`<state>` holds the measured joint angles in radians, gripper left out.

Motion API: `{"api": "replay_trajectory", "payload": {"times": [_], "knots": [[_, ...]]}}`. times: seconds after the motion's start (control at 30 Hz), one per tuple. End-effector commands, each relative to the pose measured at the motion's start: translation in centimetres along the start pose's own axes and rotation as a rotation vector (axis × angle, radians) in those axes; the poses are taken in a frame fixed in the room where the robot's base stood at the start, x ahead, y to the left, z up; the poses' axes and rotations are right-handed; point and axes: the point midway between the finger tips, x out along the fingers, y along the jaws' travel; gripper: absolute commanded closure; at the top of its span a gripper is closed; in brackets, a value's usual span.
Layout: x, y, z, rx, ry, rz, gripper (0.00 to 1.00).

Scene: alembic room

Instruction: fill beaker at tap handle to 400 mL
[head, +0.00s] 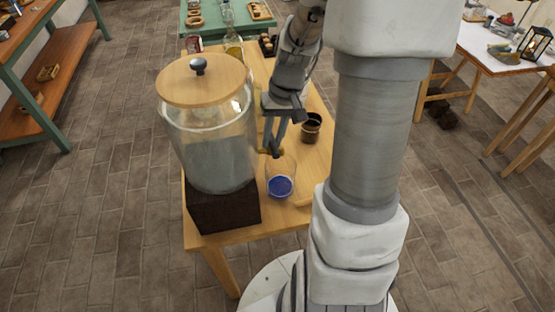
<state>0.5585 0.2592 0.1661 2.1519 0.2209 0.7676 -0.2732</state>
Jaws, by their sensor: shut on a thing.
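A large glass dispenser (215,150) with a wooden lid and a black knob stands on a dark block, with greyish liquid inside. A brass-coloured tap handle (262,151) shows at its right side, partly hidden by my fingers. My gripper (274,151) points down there and is shut on what appears to be the tap handle. A clear glass beaker (282,166) stands upright on the table just below my gripper, with blue in its lower part. I cannot read any marks on it.
The wooden table (300,221) also carries a dark brown cup (311,127) to the right of my gripper, and a bottle (233,44) and a red can (194,43) behind the dispenser. A white table (505,46) stands at right, green shelving (60,70) at left.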

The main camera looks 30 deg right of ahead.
Motion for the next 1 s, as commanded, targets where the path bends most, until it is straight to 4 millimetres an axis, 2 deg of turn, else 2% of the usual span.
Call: {"api": "replay_trajectory", "payload": {"times": [0.2,0.47,0.7,1.0], "knots": [[-0.11,0.18,-0.14,-0.150,-0.029,-0.001,1.00],[-0.10,0.21,-0.14,-0.166,-0.032,0.000,1.00],[-0.18,0.46,-0.29,-0.351,-0.068,0.000,1.00],[-0.15,0.52,-0.29,-0.381,-0.074,0.000,1.00]]}}
